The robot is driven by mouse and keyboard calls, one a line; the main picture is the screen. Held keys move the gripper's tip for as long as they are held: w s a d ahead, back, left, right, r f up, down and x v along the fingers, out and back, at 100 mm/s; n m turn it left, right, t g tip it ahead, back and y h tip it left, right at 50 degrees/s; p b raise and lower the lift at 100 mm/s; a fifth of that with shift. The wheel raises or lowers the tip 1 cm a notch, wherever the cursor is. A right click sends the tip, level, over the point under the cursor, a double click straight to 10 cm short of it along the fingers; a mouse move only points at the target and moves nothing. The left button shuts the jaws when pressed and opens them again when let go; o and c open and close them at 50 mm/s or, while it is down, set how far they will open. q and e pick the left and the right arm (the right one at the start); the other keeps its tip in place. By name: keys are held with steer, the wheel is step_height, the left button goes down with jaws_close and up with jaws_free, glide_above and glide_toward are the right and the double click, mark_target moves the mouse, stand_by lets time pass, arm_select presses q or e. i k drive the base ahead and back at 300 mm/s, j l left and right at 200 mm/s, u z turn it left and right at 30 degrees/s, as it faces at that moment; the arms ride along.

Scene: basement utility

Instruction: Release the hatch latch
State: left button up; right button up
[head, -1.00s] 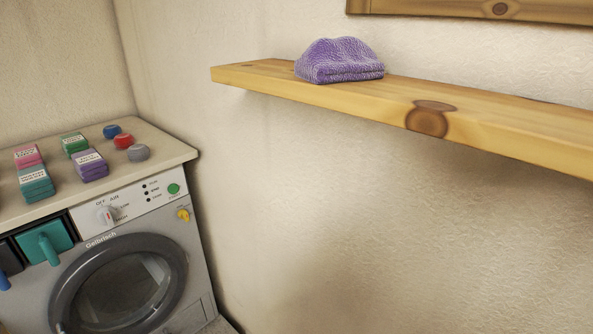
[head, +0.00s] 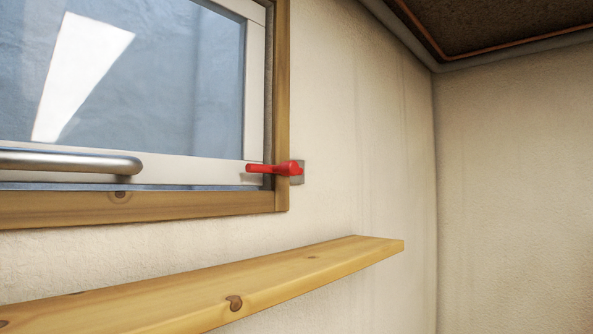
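A red latch handle (head: 272,169) sits at the lower right corner of the window hatch (head: 195,168). It is mounted on a small grey plate (head: 299,172) on the wall beside the wooden frame. The handle lies about horizontal, its free end pointing left across the frame onto the white sash. The hatch looks closed, with a metal bar handle (head: 70,162) along its lower sash. Neither of my grippers shows in the head view.
A wooden shelf (head: 215,291) runs along the wall below the hatch and ends at the right. The visible part of it is bare. The wall right of the latch is clear up to the room corner. A dark ceiling panel (head: 500,22) shows at the upper right.

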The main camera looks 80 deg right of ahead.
mark_target(290, 168)
steer(key=z, duration=2.35)
steer(key=l+z, duration=0.1)
steer(key=l, duration=0.3)
